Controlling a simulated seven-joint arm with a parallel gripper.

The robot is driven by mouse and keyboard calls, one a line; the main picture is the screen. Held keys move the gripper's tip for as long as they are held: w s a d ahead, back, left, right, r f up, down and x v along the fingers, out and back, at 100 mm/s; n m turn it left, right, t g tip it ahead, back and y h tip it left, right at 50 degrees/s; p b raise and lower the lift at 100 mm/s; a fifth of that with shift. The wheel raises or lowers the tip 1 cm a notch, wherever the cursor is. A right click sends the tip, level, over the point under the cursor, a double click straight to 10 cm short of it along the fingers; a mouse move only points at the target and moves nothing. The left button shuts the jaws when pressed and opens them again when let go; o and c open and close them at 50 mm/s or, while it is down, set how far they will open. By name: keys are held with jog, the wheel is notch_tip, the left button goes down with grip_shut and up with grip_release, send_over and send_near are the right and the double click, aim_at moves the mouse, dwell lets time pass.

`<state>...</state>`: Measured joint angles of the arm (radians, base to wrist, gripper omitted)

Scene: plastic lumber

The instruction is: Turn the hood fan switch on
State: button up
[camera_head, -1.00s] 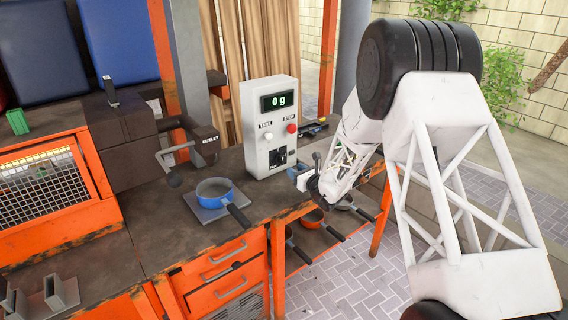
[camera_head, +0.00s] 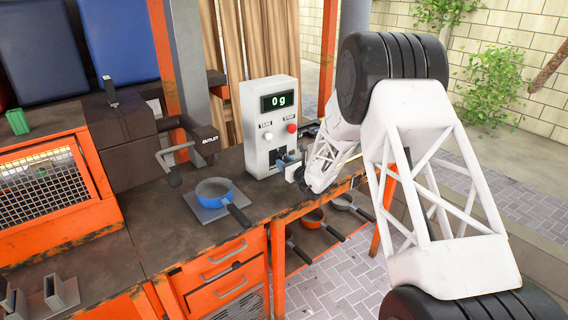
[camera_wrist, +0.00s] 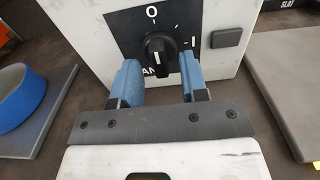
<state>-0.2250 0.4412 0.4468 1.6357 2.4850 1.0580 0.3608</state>
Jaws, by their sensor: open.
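The switch is a black rotary knob (camera_wrist: 160,55) on a dark plate low on the front of a white control box (camera_head: 257,115). In the wrist view, "O" is marked above the knob, "I" to its right, and a partly covered label lies below it. My gripper (camera_wrist: 160,66) is open, with one blue finger on each side of the knob. Gaps show between the fingers and the knob. In the head view, my gripper (camera_head: 286,161) is in front of the box's lower face and hides part of the switch.
The box has a display reading 0 g, a white button (camera_head: 268,135) and a red button (camera_head: 291,128). A blue pan (camera_head: 214,201) sits on a grey plate left of the box. Another grey plate (camera_wrist: 290,70) is at the right in the wrist view. More pans are on a shelf below.

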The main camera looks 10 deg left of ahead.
jog(key=shift+w+a, duration=0.3)
jog(key=shift+a, duration=0.05)
jog(key=shift+c, duration=0.3)
grip_shut()
